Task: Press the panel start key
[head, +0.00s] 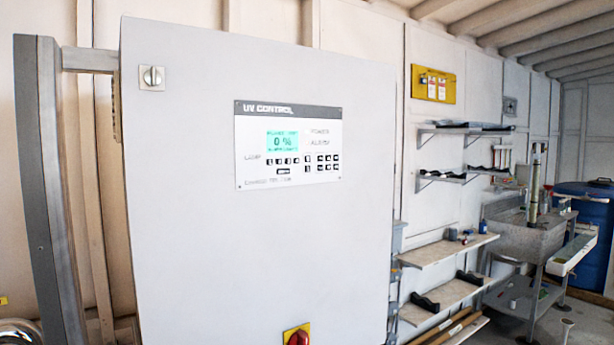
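A large grey control cabinet (200,240) fills the left and middle of the head view. On its front is the UV control panel (255,172), a white plate with a dark title strip. Its lit cyan display (282,142) reads 0 %. Small black keys (322,163) sit in a block at the panel's lower right, and a row of lamp keys (283,161) is below the display. The key labels are too small to read, so I cannot tell which is the start key. Neither of my grippers is in view.
A red and yellow rotary switch (297,337) is at the cabinet's bottom edge and a key lock (152,77) at its top left. To the right are wall shelves (447,250), a steel sink (525,232) and a blue barrel (592,240). Nothing stands before the panel.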

